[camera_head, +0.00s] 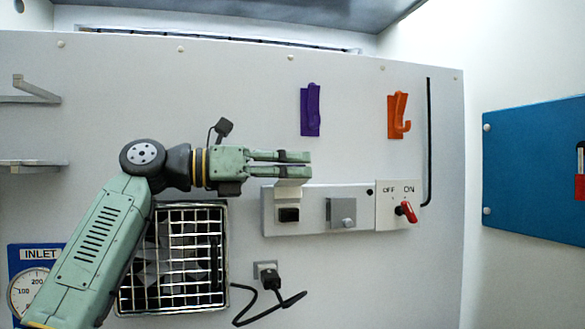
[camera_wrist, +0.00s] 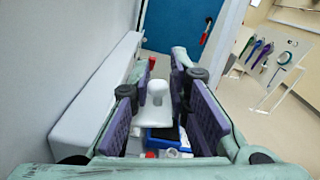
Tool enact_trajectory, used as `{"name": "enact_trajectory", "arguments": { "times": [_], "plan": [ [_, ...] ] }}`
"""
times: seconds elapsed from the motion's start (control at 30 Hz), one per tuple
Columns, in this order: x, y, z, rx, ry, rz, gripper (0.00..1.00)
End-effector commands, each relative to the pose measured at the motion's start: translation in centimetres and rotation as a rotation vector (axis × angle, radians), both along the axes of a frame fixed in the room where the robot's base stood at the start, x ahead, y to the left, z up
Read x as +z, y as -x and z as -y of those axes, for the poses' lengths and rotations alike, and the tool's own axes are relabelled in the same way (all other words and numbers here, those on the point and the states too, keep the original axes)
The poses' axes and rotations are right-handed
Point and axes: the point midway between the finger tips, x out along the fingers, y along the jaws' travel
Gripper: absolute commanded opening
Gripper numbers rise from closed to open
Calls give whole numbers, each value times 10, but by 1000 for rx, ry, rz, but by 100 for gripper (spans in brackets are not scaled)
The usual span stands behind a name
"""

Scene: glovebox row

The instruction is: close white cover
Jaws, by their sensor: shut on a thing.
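The white cover (camera_head: 291,189) stands raised at the top left of the white switch box, above a black switch (camera_head: 289,214) that is uncovered. My gripper (camera_head: 308,163) reaches in from the left along the panel, with its fingers at the upper part of the cover. In the wrist view the white cover (camera_wrist: 152,118) shows its rounded knob (camera_wrist: 158,92) between the purple finger pads of my gripper (camera_wrist: 160,95). The jaws are shut on it. The fingers partly hide the cover in the head view.
A grey cover (camera_head: 341,212) with a knob sits right of the black switch, then a red OFF/ON handle (camera_head: 406,211). Purple (camera_head: 311,110) and orange (camera_head: 398,115) hooks are above. A wire-grid vent (camera_head: 190,258) and plug (camera_head: 270,280) are below. A blue bin (camera_wrist: 166,140) shows beneath.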

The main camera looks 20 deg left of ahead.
Motion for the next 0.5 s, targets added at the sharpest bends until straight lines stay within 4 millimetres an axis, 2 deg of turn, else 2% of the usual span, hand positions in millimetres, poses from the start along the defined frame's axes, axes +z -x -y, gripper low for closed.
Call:
{"name": "enact_trajectory", "arguments": {
  "times": [0.27,0.5],
  "plan": [
    [-2,1,0,7,-30,51,0],
    [-9,8,4,7,-120,183,0]
  ]
}}
